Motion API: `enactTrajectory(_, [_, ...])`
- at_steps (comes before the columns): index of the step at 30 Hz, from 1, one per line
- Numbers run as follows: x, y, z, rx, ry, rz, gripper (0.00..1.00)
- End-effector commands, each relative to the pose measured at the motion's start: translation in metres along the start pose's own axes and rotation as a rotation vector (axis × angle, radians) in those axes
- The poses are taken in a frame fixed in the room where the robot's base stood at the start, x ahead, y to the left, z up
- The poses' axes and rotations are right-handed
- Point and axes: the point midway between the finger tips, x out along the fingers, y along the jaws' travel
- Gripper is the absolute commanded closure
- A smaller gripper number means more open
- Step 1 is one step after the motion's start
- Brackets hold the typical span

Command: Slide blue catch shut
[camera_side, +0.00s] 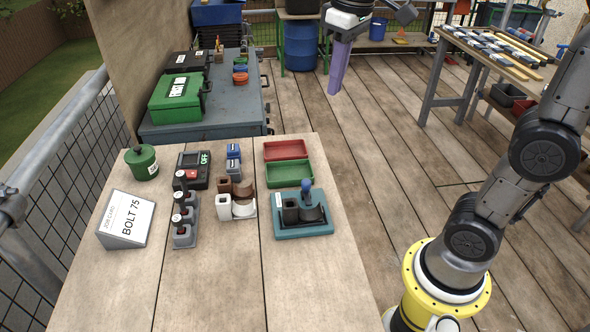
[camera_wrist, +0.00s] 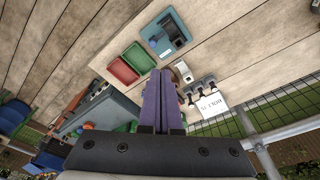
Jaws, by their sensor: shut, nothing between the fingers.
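A teal fixture (camera_side: 325,228) lies on the right of the near wooden table, and it also shows at the top of the wrist view (camera_wrist: 150,32). It carries a dark square block, a dark curved piece and an upright blue knob (camera_side: 306,187), which looks like the catch. Whether the catch is open or shut I cannot tell. My gripper (camera_side: 332,91) has purple fingers. It is shut and empty, high beyond the table's far edge, well apart from the fixture. The fingers also show in the wrist view (camera_wrist: 160,75), pointing up the picture.
A red tray (camera_side: 285,150) and a green tray (camera_side: 290,173) sit just behind the fixture. A job card (camera_side: 125,220) reads "BOLT 75".

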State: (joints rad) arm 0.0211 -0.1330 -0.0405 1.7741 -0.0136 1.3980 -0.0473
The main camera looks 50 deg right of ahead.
Motion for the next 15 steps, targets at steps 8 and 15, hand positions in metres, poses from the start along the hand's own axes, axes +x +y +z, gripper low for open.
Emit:
enactTrajectory(8, [0.03, 0.009, -0.069, 0.004, -0.149, -0.003, 1.0])
enactTrajectory(15, [0.079, 0.016, -0.117, 0.008, -0.272, -0.008, 1.0])
